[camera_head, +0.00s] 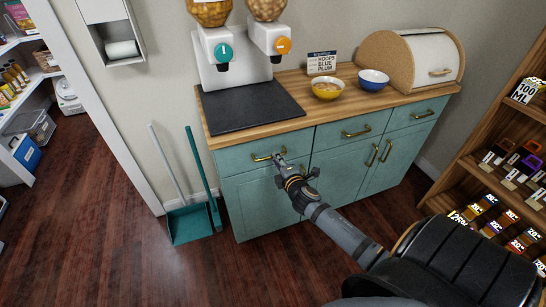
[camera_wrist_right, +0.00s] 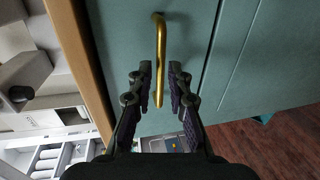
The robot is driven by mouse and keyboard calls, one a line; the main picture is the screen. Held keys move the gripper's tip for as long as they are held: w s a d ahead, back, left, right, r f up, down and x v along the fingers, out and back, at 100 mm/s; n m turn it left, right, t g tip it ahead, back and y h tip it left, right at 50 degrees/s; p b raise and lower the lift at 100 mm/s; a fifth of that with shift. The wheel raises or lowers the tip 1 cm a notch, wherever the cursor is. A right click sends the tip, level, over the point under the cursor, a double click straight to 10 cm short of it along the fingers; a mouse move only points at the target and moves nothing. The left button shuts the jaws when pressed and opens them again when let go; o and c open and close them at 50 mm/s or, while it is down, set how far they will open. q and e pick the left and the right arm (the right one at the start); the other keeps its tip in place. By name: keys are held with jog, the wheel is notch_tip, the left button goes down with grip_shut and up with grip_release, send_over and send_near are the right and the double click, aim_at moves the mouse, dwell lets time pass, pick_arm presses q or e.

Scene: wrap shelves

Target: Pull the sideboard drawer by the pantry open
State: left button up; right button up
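The teal sideboard (camera_head: 262,215) has a row of drawers under its wooden top. The left drawer (camera_head: 238,163), nearest the pantry doorway, has a brass bar handle (camera_head: 262,157) and looks closed. My right gripper (camera_head: 283,165) reaches this drawer from the front and covers part of its face. In the right wrist view the brass handle (camera_wrist_right: 159,45) runs up and down the picture, between the spread fingertips of the right gripper (camera_wrist_right: 160,72). A gap shows on each side, so the fingers are open. My left gripper is not in view.
A teal dustpan (camera_head: 190,224) and brush lean on the wall left of the sideboard. Dispensers, a dark mat (camera_head: 250,105), bowls and a bread box (camera_head: 412,60) stand on top. A wooden shelf (camera_head: 500,150) stands at right. The floor before the sideboard is clear.

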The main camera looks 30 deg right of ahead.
jog(key=shift+x, duration=1.8)
grip_shut()
jog(key=shift+f, duration=0.1)
